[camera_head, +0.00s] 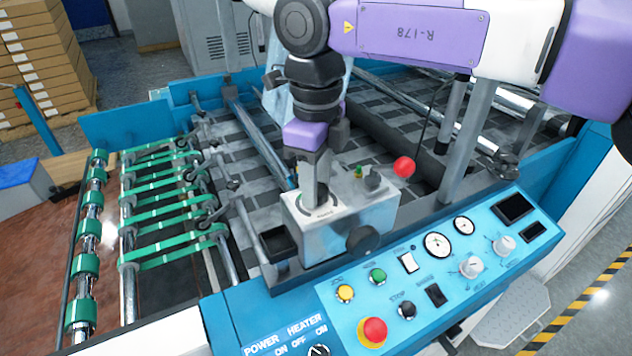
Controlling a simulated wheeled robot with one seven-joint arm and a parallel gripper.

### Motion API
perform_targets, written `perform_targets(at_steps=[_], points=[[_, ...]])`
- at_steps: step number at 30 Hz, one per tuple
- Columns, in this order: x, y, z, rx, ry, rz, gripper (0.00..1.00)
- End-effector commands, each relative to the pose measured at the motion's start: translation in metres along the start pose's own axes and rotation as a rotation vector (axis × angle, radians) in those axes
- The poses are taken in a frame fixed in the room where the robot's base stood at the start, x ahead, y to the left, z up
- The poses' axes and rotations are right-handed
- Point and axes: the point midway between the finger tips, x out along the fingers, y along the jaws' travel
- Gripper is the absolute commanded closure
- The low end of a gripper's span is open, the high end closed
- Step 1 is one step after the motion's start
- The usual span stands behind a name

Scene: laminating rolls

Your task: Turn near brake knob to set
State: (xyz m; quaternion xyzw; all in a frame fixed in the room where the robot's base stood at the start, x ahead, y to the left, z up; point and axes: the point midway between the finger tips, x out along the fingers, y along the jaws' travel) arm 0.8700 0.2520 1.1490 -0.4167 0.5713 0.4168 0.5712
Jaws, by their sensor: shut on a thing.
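My gripper (318,196) points straight down over the top of a light grey metal box (335,225) behind the control panel. Its fingers are shut at a round marked dial plate (326,212) on that top. The near brake knob appears to be between the fingers, which hide it, so its pointer and setting cannot be read.
A black round knob (362,240) is on the box's front face. A dark knob (373,178) and a red ball (404,167) are close right of my gripper. The blue control panel (465,300) with a red button (373,331) lies in front. Green belts (175,205) run at left.

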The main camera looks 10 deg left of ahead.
Motion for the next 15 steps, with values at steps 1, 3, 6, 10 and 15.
perform_targets(at_steps=[1,3,6,10,15], points=[[-0.0015,-0.0015,-0.0005,0.025,0.0,-0.004,1.0],[-0.0016,-0.0015,-0.0005,0.054,0.0,-0.004,1.0],[-0.0016,-0.0015,-0.0005,0.086,0.0,-0.004,1.0],[-0.0017,-0.0015,-0.0005,0.111,0.0,-0.004,1.0],[-0.0018,-0.0015,-0.0005,0.122,0.0,-0.004,1.0]])
